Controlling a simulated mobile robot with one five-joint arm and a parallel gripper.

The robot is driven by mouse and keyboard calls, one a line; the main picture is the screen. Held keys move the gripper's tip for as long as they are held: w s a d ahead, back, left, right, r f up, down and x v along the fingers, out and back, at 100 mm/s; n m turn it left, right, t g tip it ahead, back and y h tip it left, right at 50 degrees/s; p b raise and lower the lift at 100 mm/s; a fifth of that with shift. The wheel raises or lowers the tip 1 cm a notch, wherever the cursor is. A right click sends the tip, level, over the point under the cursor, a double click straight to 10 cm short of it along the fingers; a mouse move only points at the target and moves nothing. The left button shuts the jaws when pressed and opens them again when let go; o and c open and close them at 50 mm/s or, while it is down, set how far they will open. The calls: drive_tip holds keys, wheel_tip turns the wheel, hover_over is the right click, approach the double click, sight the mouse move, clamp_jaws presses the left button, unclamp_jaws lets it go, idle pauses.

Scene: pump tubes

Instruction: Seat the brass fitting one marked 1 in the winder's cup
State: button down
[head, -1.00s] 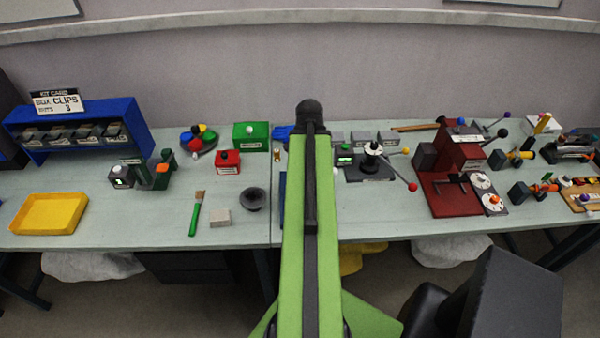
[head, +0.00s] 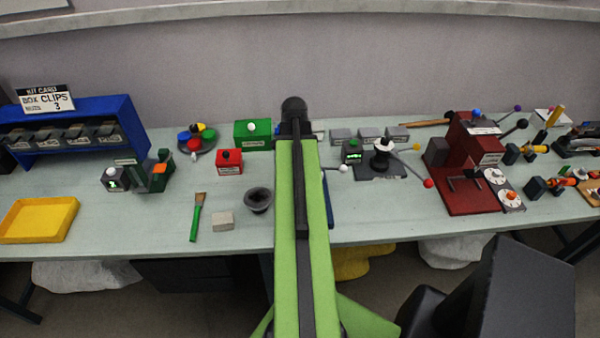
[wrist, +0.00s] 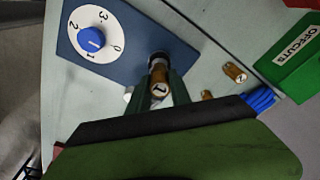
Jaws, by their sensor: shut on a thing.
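In the wrist view, my gripper (wrist: 158,95) is shut on a brass fitting (wrist: 161,89) whose pale end face carries a 1. Just beyond it, a dark round cup-like part (wrist: 158,60) stands at the edge of a blue plate (wrist: 185,55). The fitting lines up with this part in the picture. I cannot tell whether they touch or whether the fitting is inside it. The plate carries a white numbered dial with a blue knob (wrist: 91,40). In the head view, my arm hides the gripper, the fitting and most of the blue plate (head: 328,197).
Two other brass fittings (wrist: 235,73) (wrist: 207,95) lie on the bench, near a green OFFCUTS box (wrist: 295,62) and a blue ribbed thing (wrist: 260,99). A dark funnel-like cup (head: 257,199) stands left of my arm. A dark-based device with a red-tipped lever (head: 428,183) stands right.

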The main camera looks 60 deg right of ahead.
wheel_tip(320, 180, down, 4)
drive_tip(key=shift+w+d+r+b, duration=0.1)
drive_tip(key=shift+r+b, duration=0.05)
drive_tip(key=shift+b, duration=1)
drive_tip(key=shift+r, duration=0.3)
drive_tip(key=shift+f, duration=0.25)
drive_tip(key=shift+s+a+f+b, duration=0.2)
drive_tip(key=shift+a+f+b, duration=0.1)
drive_tip(key=shift+b, duration=0.1)
drive_tip(key=c, duration=1.2)
unclamp_jaws()
drive_tip(key=shift+a+r, duration=0.1)
drive_tip(key=shift+r+p, duration=0.4)
drive_tip(key=shift+p, duration=0.15)
drive_tip(key=r+p, duration=1.2)
drive_tip(key=shift+w+a+r, duration=0.1)
drive_tip(key=shift+w+a, duration=0.15)
drive_tip(key=shift+a, duration=0.1)
